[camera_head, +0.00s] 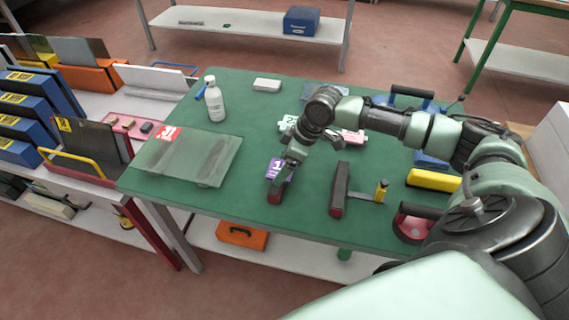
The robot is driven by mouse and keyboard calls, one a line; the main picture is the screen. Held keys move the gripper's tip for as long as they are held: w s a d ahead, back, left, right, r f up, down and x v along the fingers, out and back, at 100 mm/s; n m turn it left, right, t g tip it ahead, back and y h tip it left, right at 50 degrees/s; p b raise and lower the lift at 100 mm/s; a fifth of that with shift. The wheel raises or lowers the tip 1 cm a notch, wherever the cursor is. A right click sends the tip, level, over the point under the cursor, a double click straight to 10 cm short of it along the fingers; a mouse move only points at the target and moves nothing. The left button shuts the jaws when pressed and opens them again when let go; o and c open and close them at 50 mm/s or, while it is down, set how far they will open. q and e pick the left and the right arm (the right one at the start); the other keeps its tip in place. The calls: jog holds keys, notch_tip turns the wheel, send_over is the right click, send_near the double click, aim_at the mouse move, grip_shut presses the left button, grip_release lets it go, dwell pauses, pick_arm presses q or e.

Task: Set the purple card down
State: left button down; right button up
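The purple card (274,165), with a white number 1, shows near the middle of the green table (230,218), just right of the glass sheet. My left gripper is not in view.
A glass sheet (195,158) lies to the left, with a white bottle (215,99) behind it. A dark red-ended bar (339,188), a yellow-handled tool (380,190), a yellow block (433,180) and a red suction cup (411,228) are to the right.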

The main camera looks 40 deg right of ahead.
jog(key=v, duration=1.2)
jog(key=shift+b, duration=0.35)
jog(key=shift+f, duration=0.1)
